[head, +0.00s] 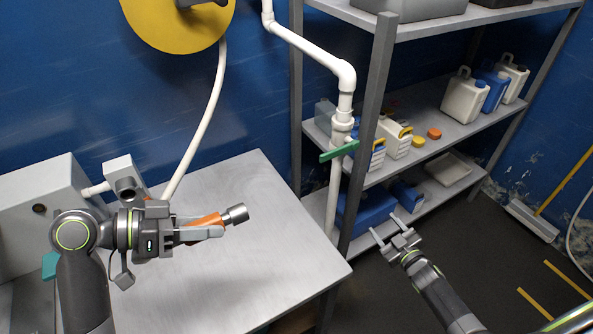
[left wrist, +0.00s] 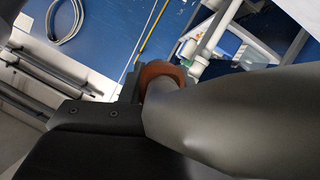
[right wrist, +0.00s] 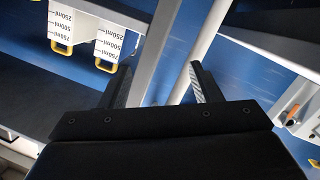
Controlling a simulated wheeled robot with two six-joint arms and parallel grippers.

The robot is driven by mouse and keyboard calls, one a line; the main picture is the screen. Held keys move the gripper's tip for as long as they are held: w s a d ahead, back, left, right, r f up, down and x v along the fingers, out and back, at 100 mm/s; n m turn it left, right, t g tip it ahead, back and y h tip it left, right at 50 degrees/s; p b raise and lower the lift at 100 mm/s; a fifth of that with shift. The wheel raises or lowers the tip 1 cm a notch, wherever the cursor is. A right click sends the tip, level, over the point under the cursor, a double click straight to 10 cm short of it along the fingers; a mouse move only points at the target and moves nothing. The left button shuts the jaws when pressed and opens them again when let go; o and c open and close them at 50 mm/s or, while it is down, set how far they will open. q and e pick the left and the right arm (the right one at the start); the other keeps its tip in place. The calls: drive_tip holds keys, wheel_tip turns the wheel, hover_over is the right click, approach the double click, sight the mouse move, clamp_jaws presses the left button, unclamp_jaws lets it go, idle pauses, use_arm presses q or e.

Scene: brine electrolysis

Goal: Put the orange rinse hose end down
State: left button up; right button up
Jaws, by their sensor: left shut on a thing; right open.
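The rinse hose end (head: 208,220) is orange with a grey metal nozzle tip (head: 236,214). My left gripper (head: 205,232) is shut on its orange part, and the nozzle points to the right, over the metal table. In the left wrist view the orange collar (left wrist: 160,75) shows between the jaws, partly hidden by a large dark grey shape. My right gripper (head: 394,238) is open and empty, right of the table in front of the shelf rack. In the right wrist view its two fingers (right wrist: 160,85) are apart with nothing between them.
The metal table (head: 270,225) is bare around the hose end. A yellow reel (head: 180,22) with a white hose (head: 208,115) hangs on the blue wall. A white pipe with a green valve handle (head: 339,151) stands beside the shelf post (head: 368,120). Shelves hold jugs (head: 464,98).

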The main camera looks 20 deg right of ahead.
drive_tip(key=w+a+r+n+y, duration=0.2)
drive_tip(key=a+r+n+y, duration=0.1)
drive_tip(key=r, duration=0.4)
drive_tip(key=w+a+r+n+y, duration=0.1)
drive_tip(key=a+r+n+y, duration=0.2)
drive_tip(key=r+y, duration=0.2)
drive_tip(key=w+a+r+n+y, duration=0.2)
drive_tip(key=a+r+n+y, duration=0.1)
drive_tip(key=r, duration=0.7)
drive_tip(key=shift+w+a+r+y, duration=0.2)
drive_tip(key=shift+a+y, duration=0.1)
drive_tip(key=shift+y, duration=0.25)
drive_tip(key=shift+w+a+r+y, duration=0.1)
drive_tip(key=shift+a+r+y, duration=0.15)
drive_tip(key=shift+y, duration=0.3)
drive_tip(key=n+g+h, duration=0.1)
drive_tip(key=n+g, duration=0.8)
drive_tip(key=g, duration=1)
approach(238, 205)
drive_tip(key=x, duration=1)
drive_tip(key=shift+f, duration=0.3)
